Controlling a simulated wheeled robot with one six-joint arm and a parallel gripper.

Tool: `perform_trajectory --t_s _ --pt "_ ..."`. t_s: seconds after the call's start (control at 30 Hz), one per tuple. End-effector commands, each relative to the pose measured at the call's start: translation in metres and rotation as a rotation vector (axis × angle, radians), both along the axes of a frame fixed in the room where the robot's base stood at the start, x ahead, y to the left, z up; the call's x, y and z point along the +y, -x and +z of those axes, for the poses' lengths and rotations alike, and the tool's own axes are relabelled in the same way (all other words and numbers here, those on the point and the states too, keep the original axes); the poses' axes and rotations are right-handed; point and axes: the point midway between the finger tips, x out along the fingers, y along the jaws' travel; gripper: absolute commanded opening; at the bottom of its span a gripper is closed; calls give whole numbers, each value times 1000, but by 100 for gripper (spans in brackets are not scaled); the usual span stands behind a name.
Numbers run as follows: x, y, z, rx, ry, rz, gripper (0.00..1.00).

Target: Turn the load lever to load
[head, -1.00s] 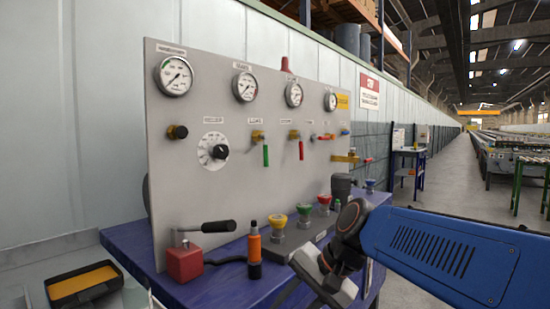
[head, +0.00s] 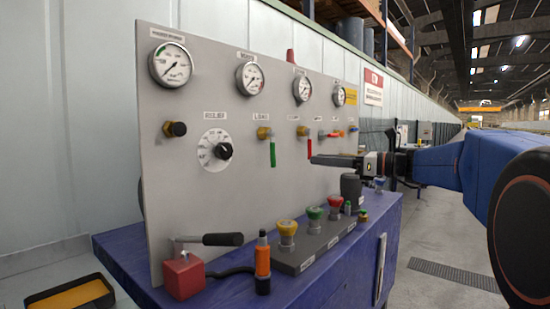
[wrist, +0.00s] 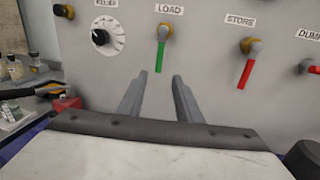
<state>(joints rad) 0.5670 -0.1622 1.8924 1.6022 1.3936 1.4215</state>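The load lever (head: 272,153) has a green handle hanging straight down from a brass valve on the grey panel (head: 190,110). In the wrist view the green handle (wrist: 161,54) hangs under the LOAD label, just above and between my finger tips. My gripper (head: 314,160) reaches in from the right in the head view, to the right of the lever. In the wrist view my gripper (wrist: 158,76) has its two fingers spread apart with nothing between them. The handle appears clear of both fingers; the exact gap to the panel is hard to tell.
A red-handled lever (wrist: 245,73) hangs to the right of the load lever. A black dial (head: 216,150) is to the left. Gauges line the panel top.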

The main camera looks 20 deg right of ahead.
Motion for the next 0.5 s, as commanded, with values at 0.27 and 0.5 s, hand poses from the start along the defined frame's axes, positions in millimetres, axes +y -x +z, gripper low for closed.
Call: perform_trajectory --t_s 0.27,0.5 --pt "28 -23 -1 0 1 4 32" --pt "52 -46 -1 0 3 4 32"
